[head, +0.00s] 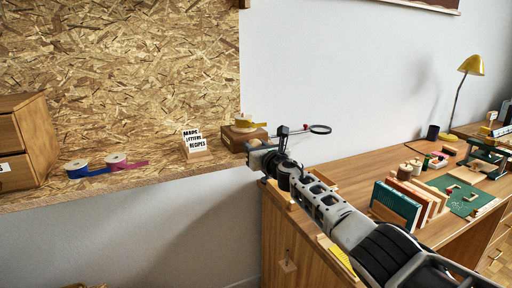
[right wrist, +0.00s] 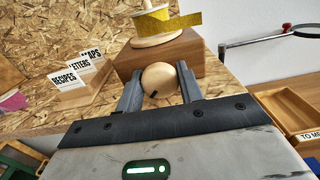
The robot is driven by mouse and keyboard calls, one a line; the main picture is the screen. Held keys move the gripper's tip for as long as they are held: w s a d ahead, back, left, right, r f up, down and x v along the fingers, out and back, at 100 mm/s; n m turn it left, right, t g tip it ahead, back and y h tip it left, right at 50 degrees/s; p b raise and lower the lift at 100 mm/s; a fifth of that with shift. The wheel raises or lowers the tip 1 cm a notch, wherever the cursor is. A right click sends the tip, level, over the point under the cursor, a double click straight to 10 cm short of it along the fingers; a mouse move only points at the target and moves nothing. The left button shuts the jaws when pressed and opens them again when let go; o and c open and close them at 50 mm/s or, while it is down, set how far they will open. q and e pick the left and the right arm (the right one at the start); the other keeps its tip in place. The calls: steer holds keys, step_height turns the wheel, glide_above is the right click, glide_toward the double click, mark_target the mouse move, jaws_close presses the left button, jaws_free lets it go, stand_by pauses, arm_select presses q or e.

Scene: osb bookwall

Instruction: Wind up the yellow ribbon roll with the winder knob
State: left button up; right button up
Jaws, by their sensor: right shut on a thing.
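The yellow ribbon roll (head: 244,122) sits on top of a wooden winder box (head: 234,138) at the right end of the shelf. In the right wrist view the yellow ribbon (right wrist: 182,24) sticks out to the right from the roll, and the wooden box (right wrist: 192,54) stands below it. The round wooden winder knob (right wrist: 159,79) is on the near face of the box. My right gripper (right wrist: 160,88) is shut on the knob, one finger on each side. A small dark mark shows on the knob. My left gripper is not in view.
A block of cards (head: 194,142) with lettering stands left of the box. Blue (head: 77,168) and magenta (head: 116,162) ribbon rolls lie farther left on the shelf. A magnifier (head: 319,129) reaches out on the right. A wooden tray (right wrist: 290,108) lies right of my gripper.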

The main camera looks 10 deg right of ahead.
steer(key=shift+m, duration=1)
steer(key=o, duration=0.7)
